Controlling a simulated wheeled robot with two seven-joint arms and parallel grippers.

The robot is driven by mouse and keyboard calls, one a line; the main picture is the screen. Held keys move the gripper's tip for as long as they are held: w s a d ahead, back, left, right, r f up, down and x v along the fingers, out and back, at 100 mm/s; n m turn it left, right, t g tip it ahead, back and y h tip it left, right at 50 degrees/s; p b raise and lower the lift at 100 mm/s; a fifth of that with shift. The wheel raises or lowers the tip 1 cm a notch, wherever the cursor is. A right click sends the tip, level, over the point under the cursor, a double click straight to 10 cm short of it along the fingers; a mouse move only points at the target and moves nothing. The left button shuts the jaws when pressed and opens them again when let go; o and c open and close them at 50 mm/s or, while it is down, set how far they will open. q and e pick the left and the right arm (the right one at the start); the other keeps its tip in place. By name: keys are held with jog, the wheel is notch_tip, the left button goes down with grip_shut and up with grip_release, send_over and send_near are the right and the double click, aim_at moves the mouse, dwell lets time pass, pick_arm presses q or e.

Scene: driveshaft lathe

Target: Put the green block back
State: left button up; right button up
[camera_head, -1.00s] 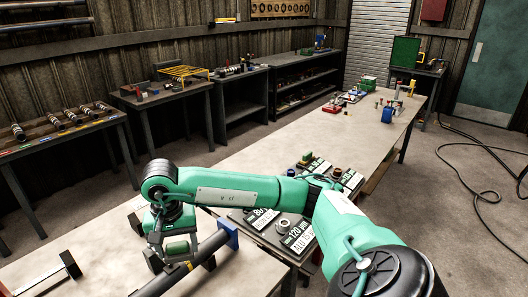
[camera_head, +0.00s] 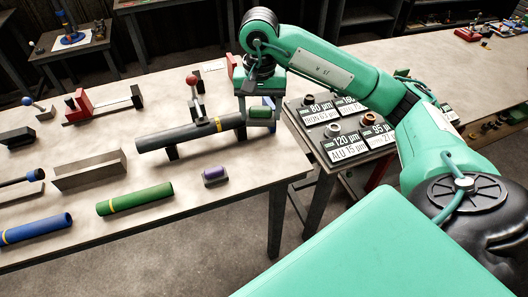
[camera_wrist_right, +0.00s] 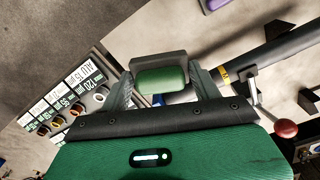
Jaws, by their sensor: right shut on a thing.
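My right gripper (camera_head: 259,108) is shut on the green block (camera_head: 260,113), near the right end of the dark shaft (camera_head: 180,133). In the right wrist view the green block (camera_wrist_right: 161,79) sits between the two fingers (camera_wrist_right: 163,90), with a grey slab (camera_wrist_right: 158,60) against it. I cannot tell how high it is above the table (camera_head: 265,165). A dark rack (camera_head: 318,123) with grit labels such as 80, 120 and 95 µm stands right of the gripper; round rings lie on it. My left gripper is not in view.
A purple block (camera_head: 214,174) stands on the table near its front edge. A green tube (camera_head: 135,198), a blue tube (camera_head: 37,228) and a grey channel (camera_head: 90,170) lie left. A red-knobbed lever (camera_head: 194,95) rises at the shaft. Bare table lies around the purple block.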

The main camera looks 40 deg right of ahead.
notch_tip(320, 180, down, 6)
jog(key=f, duration=0.1)
jog(key=p, duration=0.2)
send_over(261, 165)
notch_tip(261, 165, down, 6)
jog(key=shift+f, duration=0.3)
notch_tip(261, 165, down, 3)
jog(key=shift+f, duration=0.1)
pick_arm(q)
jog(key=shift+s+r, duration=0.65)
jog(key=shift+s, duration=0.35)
pick_arm(e)
jog(key=shift+f, duration=0.15)
jog(key=shift+f, duration=0.2)
jog(key=o, duration=1)
jog(key=shift+r, duration=0.1)
jog(key=shift+c, duration=0.2)
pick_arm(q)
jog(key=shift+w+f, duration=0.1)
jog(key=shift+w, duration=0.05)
